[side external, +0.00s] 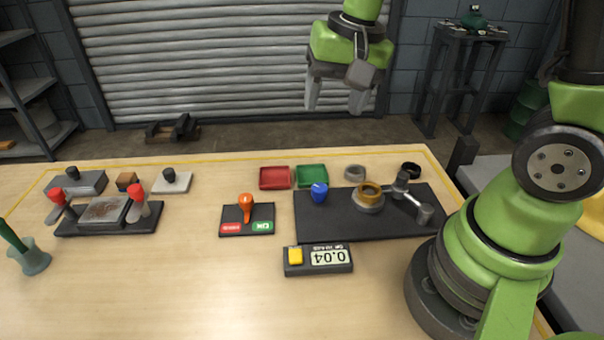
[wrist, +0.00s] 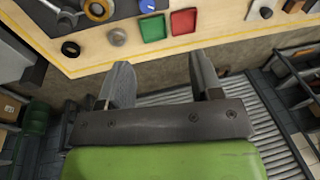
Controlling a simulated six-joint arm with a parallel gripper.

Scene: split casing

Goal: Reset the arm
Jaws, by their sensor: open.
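My gripper (side external: 335,97) is raised high above the back edge of the table, in front of the roller shutter. Its two grey fingers point down, stand apart and have nothing between them. In the wrist view the open fingers of my gripper (wrist: 165,85) also show empty, with the table's back edge and the floor beyond them.
On the wooden table (side external: 150,290) are a black mat (side external: 330,228) with a brass-coloured ring (side external: 369,192) and a blue knob (side external: 320,191), red (side external: 275,178) and green (side external: 312,176) trays, an orange-handled switch (side external: 246,205), a display box (side external: 318,260) and a clamp fixture (side external: 103,210). The front is clear.

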